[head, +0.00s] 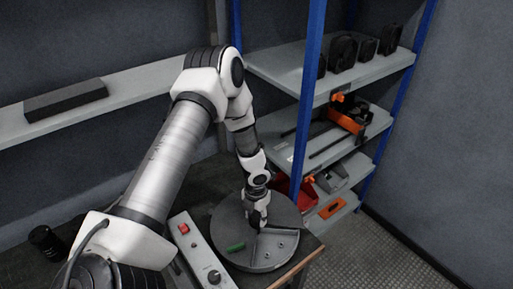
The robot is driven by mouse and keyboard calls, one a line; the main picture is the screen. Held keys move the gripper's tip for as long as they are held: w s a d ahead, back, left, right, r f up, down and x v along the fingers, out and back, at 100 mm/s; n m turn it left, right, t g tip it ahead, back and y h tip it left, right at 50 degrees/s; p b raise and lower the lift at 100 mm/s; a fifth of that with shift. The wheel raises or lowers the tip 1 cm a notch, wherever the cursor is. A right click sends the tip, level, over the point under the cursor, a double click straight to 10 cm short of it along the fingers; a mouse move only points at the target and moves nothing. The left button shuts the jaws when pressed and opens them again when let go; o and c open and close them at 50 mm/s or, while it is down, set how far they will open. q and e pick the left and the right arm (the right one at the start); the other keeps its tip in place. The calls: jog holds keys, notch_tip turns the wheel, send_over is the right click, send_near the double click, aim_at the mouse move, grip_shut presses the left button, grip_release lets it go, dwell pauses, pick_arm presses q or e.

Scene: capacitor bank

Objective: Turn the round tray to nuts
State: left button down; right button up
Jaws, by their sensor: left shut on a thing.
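The round tray (228,222) is a dark grey disc on the workbench at the lower middle. A wedge-shaped opening at its front right shows a lighter floor with small round pieces, too small to name for certain. A green mark (236,247) lies on its front left part. My left gripper (258,224) points down at the tray's middle and is shut on a part of it. The gripped part is hidden by the fingers. My right gripper is not in view.
A control box (197,252) with a red switch and a dark knob stands close left of the tray. A black cylinder (46,241) is at the far left. Blue-posted shelves (275,68) with tools and bins stand behind. A wall shelf (139,88) holds a dark block.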

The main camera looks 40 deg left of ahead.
pick_arm(q)
jog(key=shift+s+f, duration=0.2)
jog(key=shift+s, duration=0.05)
dwell(0.3)
jog(key=c, duration=0.6)
grip_release()
jog(key=shift+o, duration=0.2)
jog(key=shift+w, duration=0.15)
jog(key=shift+r, duration=0.1)
jog(key=shift+r, duration=0.15)
notch_tip(320, 180, up, 12)
jog(key=shift+f, duration=0.2)
